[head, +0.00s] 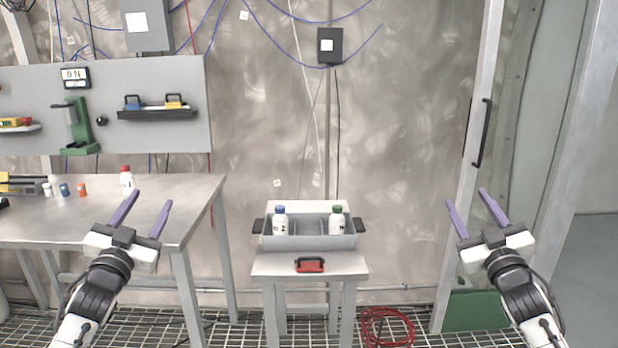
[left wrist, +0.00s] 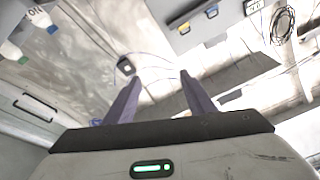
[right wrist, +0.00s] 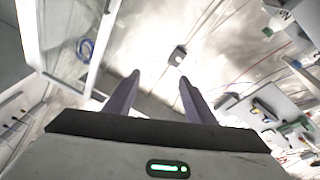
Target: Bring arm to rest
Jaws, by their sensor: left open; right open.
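My left gripper (head: 146,214) is open and empty, raised in front of the steel workbench at the left of the head view. Its two purple fingers stand apart in the left wrist view (left wrist: 158,95), with nothing between them. My right gripper (head: 466,204) is open and empty, raised at the right of the head view in front of the door frame. Its fingers also stand apart in the right wrist view (right wrist: 158,90). Neither gripper touches anything that I can see.
A small table (head: 262,265) between my arms bears a grey bin (head: 308,243) with two white bottles, green-capped (head: 337,220) and blue-capped (head: 280,221), and a red-handled item (head: 310,265). The workbench (head: 190,200) holds a red-capped bottle (head: 126,181). A red cable coil (head: 388,328) lies on the grating.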

